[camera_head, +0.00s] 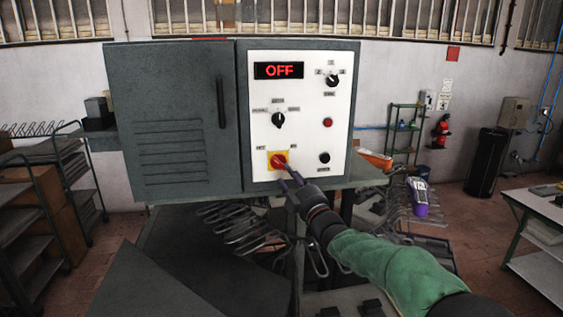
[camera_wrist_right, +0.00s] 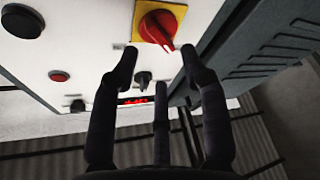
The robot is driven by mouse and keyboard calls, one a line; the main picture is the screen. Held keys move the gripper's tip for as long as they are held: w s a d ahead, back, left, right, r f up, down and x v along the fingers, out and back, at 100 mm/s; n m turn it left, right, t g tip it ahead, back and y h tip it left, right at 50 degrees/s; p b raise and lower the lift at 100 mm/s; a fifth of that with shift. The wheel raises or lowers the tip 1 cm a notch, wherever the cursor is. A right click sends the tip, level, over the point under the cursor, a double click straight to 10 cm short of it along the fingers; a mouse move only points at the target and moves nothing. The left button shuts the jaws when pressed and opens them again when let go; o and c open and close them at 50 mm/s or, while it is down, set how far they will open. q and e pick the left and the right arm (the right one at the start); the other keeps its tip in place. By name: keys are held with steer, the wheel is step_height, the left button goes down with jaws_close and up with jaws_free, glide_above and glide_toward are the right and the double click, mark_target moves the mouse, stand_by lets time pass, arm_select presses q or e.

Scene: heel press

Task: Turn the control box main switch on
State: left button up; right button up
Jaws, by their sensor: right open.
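The control box (camera_head: 175,120) is a dark grey cabinet with a white panel (camera_head: 300,105) on its right side. Its display (camera_head: 279,70) reads OFF in red. The main switch (camera_head: 279,161) is a red rotary knob on a yellow plate, low on the panel's left. My right gripper (camera_head: 291,181) is just below and in front of the switch. In the right wrist view the red switch (camera_wrist_right: 160,28) is just beyond the fingertips, and my right gripper (camera_wrist_right: 157,54) is open with nothing between its fingers. I cannot tell if a fingertip touches the knob. My left gripper is not in view.
Other panel controls are a black selector (camera_head: 278,120), an upper selector (camera_head: 332,80), a red button (camera_head: 327,122) and a black button (camera_head: 324,158). Wire racks (camera_head: 240,225) hang below the box. An orange item (camera_head: 375,159) and a purple bottle (camera_head: 419,197) are to the right.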

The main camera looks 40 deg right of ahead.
mark_target(281, 164)
steer(key=p+x, duration=0.1)
steer(key=x, duration=0.2)
steer(key=shift+w, duration=0.1)
steer(key=shift+p+x, duration=0.45)
steer(key=shift+x, duration=0.4)
steer(key=shift+w+d+r, duration=0.1)
steer(key=shift+w+d, duration=0.05)
steer(key=shift+w, duration=0.25)
steer(key=shift+s, duration=0.2)
steer(key=shift+c, duration=0.6)
jaws_close()
